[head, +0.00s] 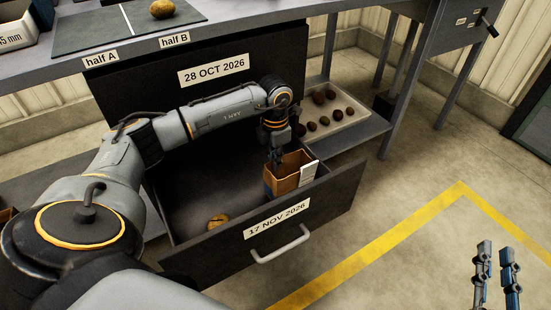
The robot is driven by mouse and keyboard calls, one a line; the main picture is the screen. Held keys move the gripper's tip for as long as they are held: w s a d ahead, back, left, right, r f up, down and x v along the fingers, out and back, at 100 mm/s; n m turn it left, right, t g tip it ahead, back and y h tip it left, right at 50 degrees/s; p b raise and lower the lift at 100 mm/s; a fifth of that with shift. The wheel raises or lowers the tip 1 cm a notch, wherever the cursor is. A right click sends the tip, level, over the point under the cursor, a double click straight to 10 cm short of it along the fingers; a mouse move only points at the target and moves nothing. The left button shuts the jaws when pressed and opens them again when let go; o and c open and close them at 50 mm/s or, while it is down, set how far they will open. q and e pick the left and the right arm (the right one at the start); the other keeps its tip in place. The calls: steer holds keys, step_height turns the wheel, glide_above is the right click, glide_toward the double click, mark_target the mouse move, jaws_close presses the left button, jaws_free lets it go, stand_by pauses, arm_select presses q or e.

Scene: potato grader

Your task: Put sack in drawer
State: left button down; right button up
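The drawer (218,262) labelled 17 NOV 2026 is pulled open, its handle facing front. A small brown open-topped sack (287,184) with a white tag stands upright at the right end of the drawer space. The drawer front hides part of its base, so I cannot tell whether it touches the floor. My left gripper (276,160) points down at the sack's back rim; its fingertips are too dark and small to show whether they grip it. My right gripper (497,278) is open and empty over the floor at bottom right.
A potato (218,221) lies in the drawer's left part; the middle is bare. A closed drawer (205,90) labelled 28 OCT 2026 is above. A tray (352,122) of several potatoes sits on the shelf behind. Another potato (161,9) lies on the bench mat (100,32).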

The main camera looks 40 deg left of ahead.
arm_select(q)
steer(key=shift+f, duration=0.15)
arm_select(e)
steer(key=shift+r, duration=0.3)
arm_select(q)
steer(key=c, duration=1.4)
jaws_free()
steer(key=shift+c, duration=0.2)
